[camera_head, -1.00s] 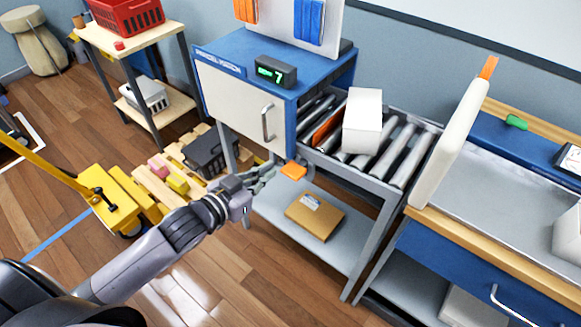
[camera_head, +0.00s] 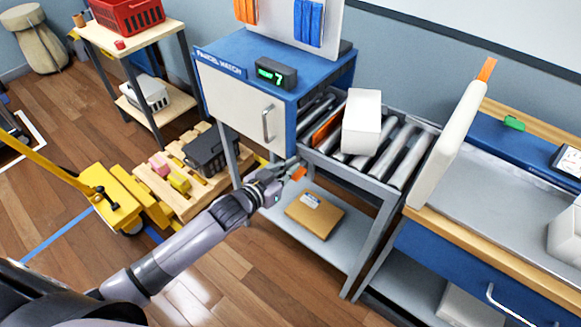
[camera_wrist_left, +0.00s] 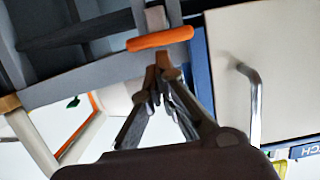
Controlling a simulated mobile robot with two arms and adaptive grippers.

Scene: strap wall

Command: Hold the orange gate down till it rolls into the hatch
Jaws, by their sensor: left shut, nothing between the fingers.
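The white parcel (camera_head: 361,122) rests on the rollers, right of the blue hatch cabinet (camera_head: 306,60). An orange gate plate (camera_head: 326,130) stands between the rollers, between the parcel and the hatch. An orange lever pad (camera_head: 299,174) sticks out from the conveyor's front edge; it shows as an orange bar in the left wrist view (camera_wrist_left: 160,38). My left gripper (camera_head: 290,167) is shut and empty, with its fingertips right at the pad. In the left wrist view the fingertips (camera_wrist_left: 162,68) overlap the bar's lower edge; I cannot tell whether they touch. My right gripper is not in view.
The cabinet's white door (camera_head: 235,105) with its metal handle (camera_head: 268,123) is close to my left gripper. A cardboard box (camera_head: 314,214) lies on the shelf below. A workbench (camera_head: 490,255) stands at right, a yellow pallet truck (camera_head: 110,200) at left.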

